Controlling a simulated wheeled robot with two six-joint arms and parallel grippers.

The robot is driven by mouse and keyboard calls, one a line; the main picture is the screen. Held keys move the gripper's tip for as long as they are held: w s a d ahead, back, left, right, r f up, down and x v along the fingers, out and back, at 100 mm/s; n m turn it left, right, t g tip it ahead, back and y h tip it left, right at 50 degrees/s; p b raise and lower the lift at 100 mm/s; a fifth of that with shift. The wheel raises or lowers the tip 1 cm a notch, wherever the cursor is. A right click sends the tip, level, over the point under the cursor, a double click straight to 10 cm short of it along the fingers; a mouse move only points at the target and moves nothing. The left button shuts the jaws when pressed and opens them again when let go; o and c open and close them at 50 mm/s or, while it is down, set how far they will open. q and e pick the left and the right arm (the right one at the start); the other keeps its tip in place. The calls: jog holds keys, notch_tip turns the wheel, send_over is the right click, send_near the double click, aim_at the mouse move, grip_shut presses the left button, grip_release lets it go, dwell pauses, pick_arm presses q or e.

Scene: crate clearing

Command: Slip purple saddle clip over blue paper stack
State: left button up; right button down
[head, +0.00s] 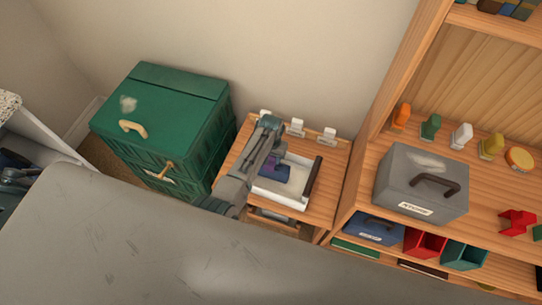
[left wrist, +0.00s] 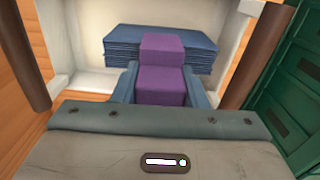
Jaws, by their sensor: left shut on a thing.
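My left gripper (left wrist: 160,88) is shut on the purple saddle clip (left wrist: 161,82); it also shows in the head view (head: 271,160). The blue paper stack (left wrist: 115,45) lies in a white tray (left wrist: 93,84) with brown handles. In the left wrist view, the clip's raised part overlaps the middle of the stack. I cannot tell whether the clip straddles the stack or is only in front of it. In the head view, my arm partly hides the clip and stack inside the tray (head: 270,188).
The tray stands on a small wooden table (head: 334,158) with white tags at its back edge. A green crate (head: 165,110) stands close on the left. A wooden shelf (head: 385,150) with a grey lidded box (head: 422,187) stands on the right.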

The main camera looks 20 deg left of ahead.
pick_arm(q)
jog(key=shift+f+b, duration=0.95)
jog(key=shift+f, duration=0.45)
jog(key=o, duration=1.2)
notch_tip(320, 180, up, 10)
jog(key=shift+r, duration=0.25)
jog(key=shift+r+p, duration=0.6)
jog(key=shift+p, duration=0.05)
notch_tip(320, 180, up, 6)
jog(key=p, duration=0.7)
